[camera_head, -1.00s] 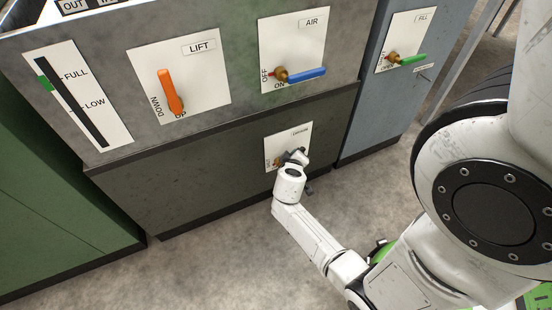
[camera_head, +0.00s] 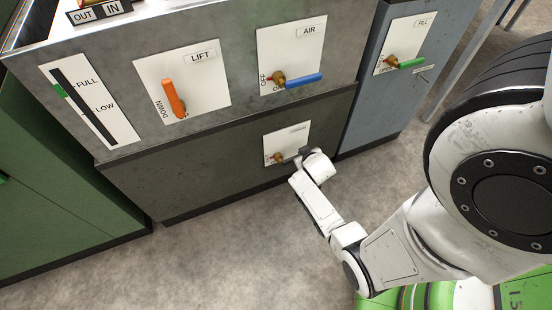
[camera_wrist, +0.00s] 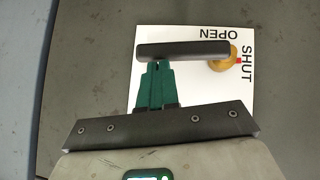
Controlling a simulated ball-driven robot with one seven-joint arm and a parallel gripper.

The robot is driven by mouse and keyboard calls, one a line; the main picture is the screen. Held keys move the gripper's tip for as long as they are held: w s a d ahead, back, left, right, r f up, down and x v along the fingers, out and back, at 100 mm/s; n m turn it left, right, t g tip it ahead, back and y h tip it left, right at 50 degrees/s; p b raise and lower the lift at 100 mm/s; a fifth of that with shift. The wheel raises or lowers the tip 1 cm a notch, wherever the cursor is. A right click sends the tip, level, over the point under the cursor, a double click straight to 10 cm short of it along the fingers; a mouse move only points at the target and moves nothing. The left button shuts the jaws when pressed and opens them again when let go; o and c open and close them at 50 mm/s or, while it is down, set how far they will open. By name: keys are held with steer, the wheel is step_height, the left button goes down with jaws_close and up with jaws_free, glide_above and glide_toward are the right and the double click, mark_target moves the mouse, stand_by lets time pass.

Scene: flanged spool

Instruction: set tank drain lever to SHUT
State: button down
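The drain plate (camera_head: 292,135) is white, on the lower dark panel; its heading is too small to read. In the wrist view the lever's dark grey handle (camera_wrist: 185,49) points left from a brass hub (camera_wrist: 222,57). OPEN is printed above the hub and SHUT to its right; a small red mark sits at the hub's right, beside SHUT. My gripper (camera_wrist: 157,66) has teal fingers close together, tips at the handle's lower edge, apparently touching it, not around it. In the head view my gripper (camera_head: 307,152) is at the plate's right edge and hides the handle.
Above are the orange LIFT lever (camera_head: 173,98), the blue AIR lever (camera_head: 303,80) and a level gauge (camera_head: 92,104). A green FILL lever (camera_head: 411,63) is on the blue-grey cabinet at right. Green cabinets stand at left. The floor (camera_head: 225,255) in front is clear.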

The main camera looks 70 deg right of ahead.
steer(key=shift+s+d+f, duration=0.2)
steer(key=shift+f, duration=0.3)
steer(key=shift+s+f, duration=0.1)
steer(key=shift+f, duration=0.05)
steer(key=s+a+r+p, duration=0.2)
steer(key=r+p, duration=0.1)
steer(key=r, duration=0.2)
steer(key=s+a+r+p, duration=0.2)
steer(key=a+r+p, duration=0.1)
steer(key=r, duration=0.3)
steer(key=shift+s+a+r+p, duration=0.15)
steer(key=shift+s+r+p, duration=0.1)
steer(key=shift+p, duration=0.1)
steer(key=shift+w, duration=0.1)
stand_by(0.5)
